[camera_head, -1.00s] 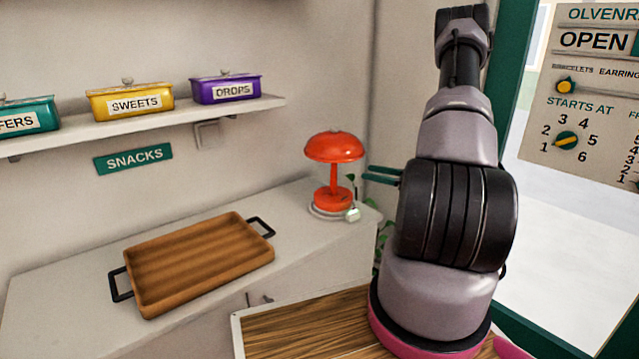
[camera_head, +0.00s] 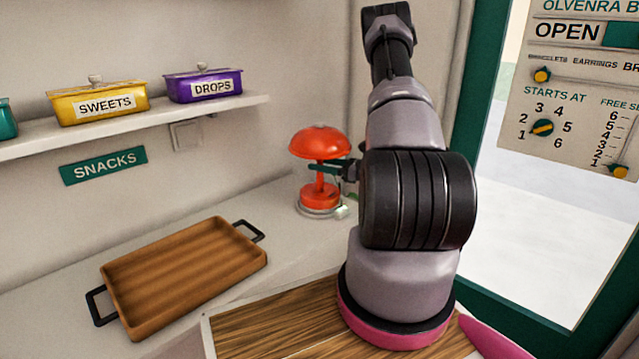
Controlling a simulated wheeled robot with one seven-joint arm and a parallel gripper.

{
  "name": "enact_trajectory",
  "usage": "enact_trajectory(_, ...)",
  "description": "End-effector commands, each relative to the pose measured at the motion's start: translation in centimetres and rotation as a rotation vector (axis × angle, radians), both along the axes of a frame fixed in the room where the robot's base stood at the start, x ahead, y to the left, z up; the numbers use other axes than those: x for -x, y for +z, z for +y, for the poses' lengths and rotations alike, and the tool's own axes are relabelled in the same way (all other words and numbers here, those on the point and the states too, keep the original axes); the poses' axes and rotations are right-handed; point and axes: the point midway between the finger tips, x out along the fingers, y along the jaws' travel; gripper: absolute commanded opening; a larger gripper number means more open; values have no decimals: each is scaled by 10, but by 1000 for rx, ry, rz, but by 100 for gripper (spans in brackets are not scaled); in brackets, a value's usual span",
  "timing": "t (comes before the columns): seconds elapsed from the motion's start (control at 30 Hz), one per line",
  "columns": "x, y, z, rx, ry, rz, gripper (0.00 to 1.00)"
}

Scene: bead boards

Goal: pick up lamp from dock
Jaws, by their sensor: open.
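The lamp (camera_head: 320,145) is red-orange, with a domed shade, a thin stem and a round base. It stands upright on a pale round dock (camera_head: 318,213) at the right end of the white counter. My gripper (camera_head: 325,169) is open, its dark green fingers level with the lamp's stem just under the shade. The fingers overlap the stem in the picture; I cannot tell if they touch it. My arm hides the rest of the gripper.
A wooden tray (camera_head: 180,268) with black handles lies on the counter (camera_head: 285,243) left of the lamp. Above is a shelf (camera_head: 130,125) with a yellow sweets box (camera_head: 98,104) and a purple drops box (camera_head: 204,86). A sign board (camera_head: 570,90) hangs at the right.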

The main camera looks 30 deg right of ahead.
Motion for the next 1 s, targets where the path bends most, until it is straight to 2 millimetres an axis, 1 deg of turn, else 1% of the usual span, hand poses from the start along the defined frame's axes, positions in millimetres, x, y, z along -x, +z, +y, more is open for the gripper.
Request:
enact_trajectory(0.03, -6, 0, 9, 0, 7, 0, 63)
enact_trajectory(0.2, -22, 0, 22, 1, 4, 0, 63)
enact_trajectory(0.3, -25, 0, 24, 1, 1, 0, 63)
enact_trajectory(0.5, -25, 0, 24, 1, 0, -1, 63)
enact_trajectory(0.57, -25, 0, 24, 1, 0, -1, 40)
enact_trajectory(0.6, -25, 0, 24, 1, 0, -1, 24)
enact_trajectory(0.67, -25, 0, 24, 1, 1, -1, 2)
enact_trajectory(0.7, -25, 0, 24, 0, 1, 0, 0)
enact_trajectory(1.0, -25, 0, 24, 1, 0, -1, 0)
